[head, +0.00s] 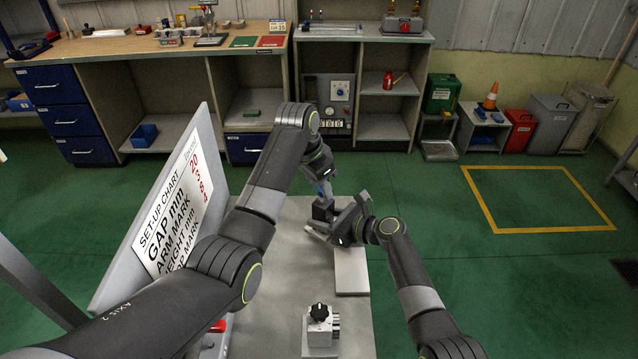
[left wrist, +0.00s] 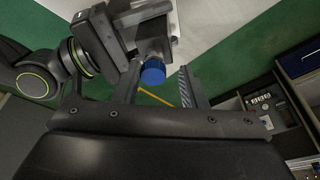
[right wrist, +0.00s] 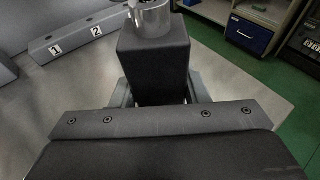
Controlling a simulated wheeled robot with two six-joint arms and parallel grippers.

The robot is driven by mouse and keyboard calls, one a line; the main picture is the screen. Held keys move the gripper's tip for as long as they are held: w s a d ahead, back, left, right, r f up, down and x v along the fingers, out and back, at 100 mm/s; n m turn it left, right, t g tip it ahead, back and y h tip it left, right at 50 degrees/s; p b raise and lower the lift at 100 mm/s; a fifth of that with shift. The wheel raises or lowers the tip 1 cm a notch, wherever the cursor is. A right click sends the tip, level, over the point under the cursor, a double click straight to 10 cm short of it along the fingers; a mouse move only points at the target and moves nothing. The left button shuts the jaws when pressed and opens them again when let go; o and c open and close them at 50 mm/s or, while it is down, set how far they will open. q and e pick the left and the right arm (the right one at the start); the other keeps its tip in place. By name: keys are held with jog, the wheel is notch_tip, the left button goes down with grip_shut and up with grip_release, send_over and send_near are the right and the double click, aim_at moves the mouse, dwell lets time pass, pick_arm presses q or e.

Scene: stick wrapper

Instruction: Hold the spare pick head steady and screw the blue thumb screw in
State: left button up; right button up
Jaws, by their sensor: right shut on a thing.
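The spare pick head (right wrist: 155,65) is a dark block with a grey round part on top; in the right wrist view it stands between my right jaws. In the head view my right gripper (head: 335,225) is shut on the block, low over the grey table. The blue thumb screw (left wrist: 153,72) shows between the fingers of my left gripper (left wrist: 158,85), nearer the left finger, with a gap to the right finger. In the head view the blue screw (head: 322,189) sits just below my left gripper (head: 322,174). Its thread is hidden.
A set-up chart (head: 175,205) stands at the left of the table. A small grey device with a black knob (head: 320,312) is at the table's front. A grey bar with number plates 1 and 2 (right wrist: 75,38) lies beyond the block. Benches stand behind, across green floor.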

pick_arm(q)
jog(key=n, duration=0.3)
jog(key=n+t+y, duration=0.1)
jog(key=n, duration=0.2)
jog(key=shift+n+y, duration=0.3)
jog(key=shift+n, duration=0.1)
jog(key=n, duration=0.2)
jog(key=n+y, duration=0.1)
jog(key=n, duration=0.2)
jog(key=shift+a+y, duration=0.1)
jog(key=shift+y, duration=0.2)
jog(key=shift+d, duration=0.5)
grip_shut()
jog(key=m+h, duration=0.1)
jog(key=m, duration=0.4)
jog(key=shift+m+h, duration=0.4)
jog(key=m+g+h, duration=0.1)
jog(key=m, duration=0.4)
jog(key=shift+m, duration=0.3)
jog(key=m+g+h, duration=0.1)
jog(key=m, duration=0.4)
jog(key=shift+m, duration=0.3)
jog(key=m+g, duration=0.1)
jog(key=m, duration=0.4)
jog(key=shift+m+g, duration=0.3)
jog(key=shift+g, duration=0.1)
